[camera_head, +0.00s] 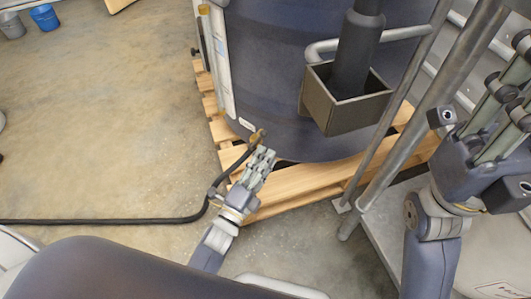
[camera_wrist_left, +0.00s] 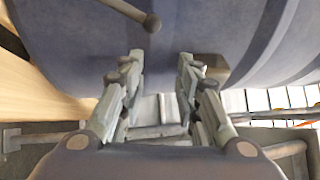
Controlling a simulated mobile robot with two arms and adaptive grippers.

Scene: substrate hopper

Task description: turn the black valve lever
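A small brass valve fitting (camera_head: 257,136) sits low on the dark blue hopper (camera_head: 275,70), where the black hose ends. A black lever cannot be told apart clearly there. In the left wrist view a dark rod with a brownish round end (camera_wrist_left: 152,22) crosses the hopper wall (camera_wrist_left: 75,45) ahead of the fingers; I cannot tell if it is the lever. My left gripper (camera_head: 268,153) is close below the fitting, and its fingers (camera_wrist_left: 157,62) stand apart with nothing between them. My right gripper (camera_head: 506,65) is raised at the right edge, apart from the hopper, with its fingers spread.
The hopper stands on a wooden pallet (camera_head: 295,190). A black hose (camera_head: 100,221) runs along the floor. An open dark box (camera_head: 345,118) holding a black cylinder hangs before the hopper. Metal railings (camera_head: 400,145) stand between the arms.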

